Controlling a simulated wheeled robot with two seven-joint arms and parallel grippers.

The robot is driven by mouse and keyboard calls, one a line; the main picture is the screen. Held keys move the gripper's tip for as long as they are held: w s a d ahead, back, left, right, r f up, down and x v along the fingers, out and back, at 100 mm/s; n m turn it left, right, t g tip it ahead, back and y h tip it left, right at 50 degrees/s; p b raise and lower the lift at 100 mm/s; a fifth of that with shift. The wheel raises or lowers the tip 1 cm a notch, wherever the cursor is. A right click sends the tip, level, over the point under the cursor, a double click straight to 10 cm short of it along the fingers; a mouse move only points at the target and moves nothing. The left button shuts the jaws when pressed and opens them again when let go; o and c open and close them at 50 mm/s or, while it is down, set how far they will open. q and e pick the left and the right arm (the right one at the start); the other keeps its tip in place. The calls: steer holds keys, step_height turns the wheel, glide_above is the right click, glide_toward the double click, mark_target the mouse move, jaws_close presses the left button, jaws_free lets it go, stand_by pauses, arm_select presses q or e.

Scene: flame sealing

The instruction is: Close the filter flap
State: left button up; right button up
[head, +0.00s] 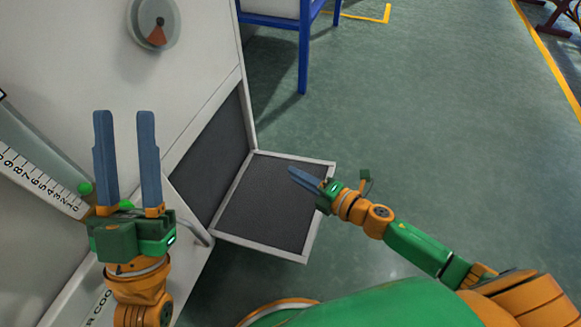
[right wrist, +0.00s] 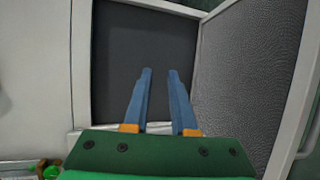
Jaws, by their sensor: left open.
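The filter flap (head: 308,243) is a square light frame with dark mesh. It stands swung out from the side of the grey machine, hinged along its left edge. The dark filter opening (head: 215,150) behind it is uncovered. In the right wrist view the mesh flap (right wrist: 250,65) is at the right and the dark opening (right wrist: 130,50) is ahead. My right gripper (head: 303,179) appears over the flap's outer right part in the head view; contact is unclear. Its fingers (right wrist: 160,72) are apart and empty. My left gripper (head: 124,113) is open and empty in front of the machine.
The machine (head: 85,60) fills the left side, with a round dial (head: 153,22), a numbered scale (head: 40,183) and a handle (head: 197,232). A blue-legged stand (head: 304,45) is at the back. Green floor right of the flap is clear.

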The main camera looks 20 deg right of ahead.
steer(key=shift+w+a, duration=0.1)
jaws_close()
stand_by(1.3)
jaws_free()
